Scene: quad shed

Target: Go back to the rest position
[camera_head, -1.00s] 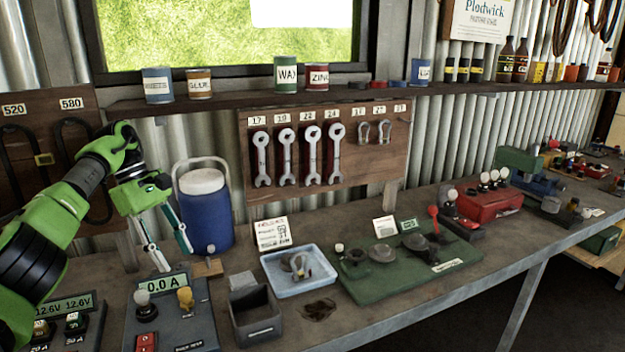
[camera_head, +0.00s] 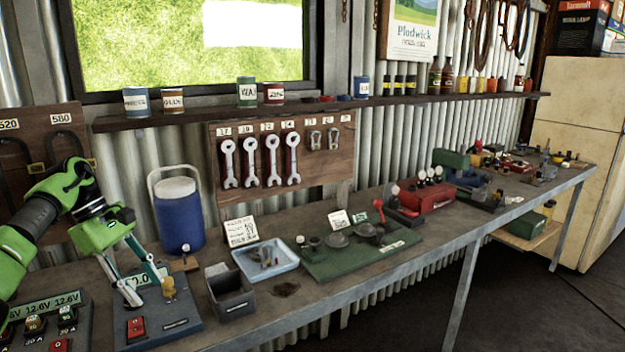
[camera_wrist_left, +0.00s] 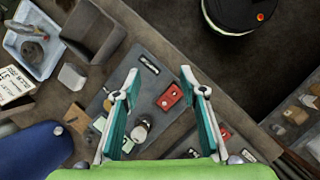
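My left gripper (camera_head: 144,283) hangs above the grey meter box (camera_head: 178,318) at the left of the bench in the head view. Its two teal-padded fingers are spread apart with nothing between them. In the left wrist view the open fingers (camera_wrist_left: 157,85) point down over the same box, with its red switch (camera_wrist_left: 170,97) and a knob below. My right gripper is not in view.
A blue water jug (camera_head: 180,215) stands behind the box. A grey open bin (camera_head: 230,292), a light blue tray (camera_head: 265,262) and a green mat (camera_head: 345,262) lie to the right. Wrenches hang on a board (camera_head: 330,170). Open floor (camera_head: 520,300) is at right.

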